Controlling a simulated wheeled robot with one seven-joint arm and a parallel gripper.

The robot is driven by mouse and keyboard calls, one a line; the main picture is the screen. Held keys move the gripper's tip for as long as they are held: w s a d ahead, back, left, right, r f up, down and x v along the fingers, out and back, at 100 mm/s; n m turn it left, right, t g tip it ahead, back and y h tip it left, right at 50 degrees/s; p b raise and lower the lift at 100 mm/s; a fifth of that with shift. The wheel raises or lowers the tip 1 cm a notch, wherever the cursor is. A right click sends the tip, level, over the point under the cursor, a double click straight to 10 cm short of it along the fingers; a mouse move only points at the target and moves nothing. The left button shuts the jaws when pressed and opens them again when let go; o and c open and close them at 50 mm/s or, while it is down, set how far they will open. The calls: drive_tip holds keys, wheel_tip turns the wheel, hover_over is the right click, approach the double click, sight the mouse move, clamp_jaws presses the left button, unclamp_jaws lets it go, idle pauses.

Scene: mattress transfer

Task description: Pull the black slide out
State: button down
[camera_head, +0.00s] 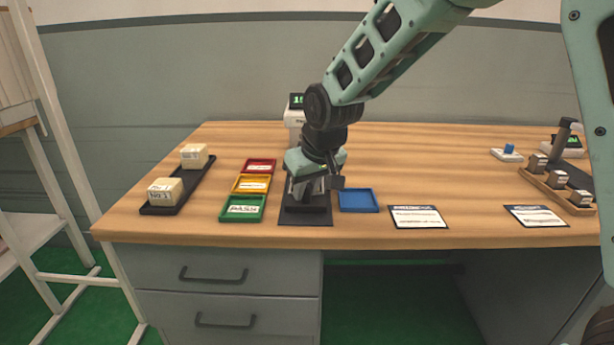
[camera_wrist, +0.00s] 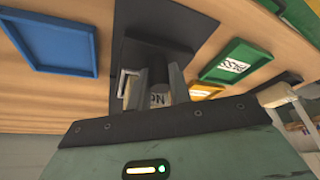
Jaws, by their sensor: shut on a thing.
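The black slide (camera_head: 306,209) sits on a dark mat (camera_head: 305,221) near the table's front edge. In the wrist view the slide (camera_wrist: 160,48) shows as a dark bar just beyond my fingers. My gripper (camera_head: 307,195) points down over it from behind. In the wrist view my gripper (camera_wrist: 156,82) has its two grey fingers shut around a dark upright part that seems to belong to the slide. A light piece with "No" printed on it (camera_wrist: 158,101) shows between the fingers, partly cut off. My gripper hides much of the fixture in the head view.
Red (camera_head: 260,165), yellow (camera_head: 252,183) and green (camera_head: 243,208) trays stand just left, and a blue tray (camera_head: 358,200) just right. A black tray (camera_head: 178,193) with two pale blocks lies further left. Two cards (camera_head: 418,217) lie right. A scale (camera_head: 295,113) stands behind.

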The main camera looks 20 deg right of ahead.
drive_tip(key=shift+s+a, duration=0.1)
drive_tip(key=shift+s, duration=0.1)
drive_tip(key=c, duration=1.6)
unclamp_jaws()
drive_tip(key=shift+s, duration=0.1)
drive_tip(key=shift+o, duration=0.2)
drive_tip(key=shift+r, duration=0.2)
drive_tip(key=p+v, duration=0.2)
drive_tip(key=v, duration=1.5)
drive_tip(key=shift+p, duration=0.35)
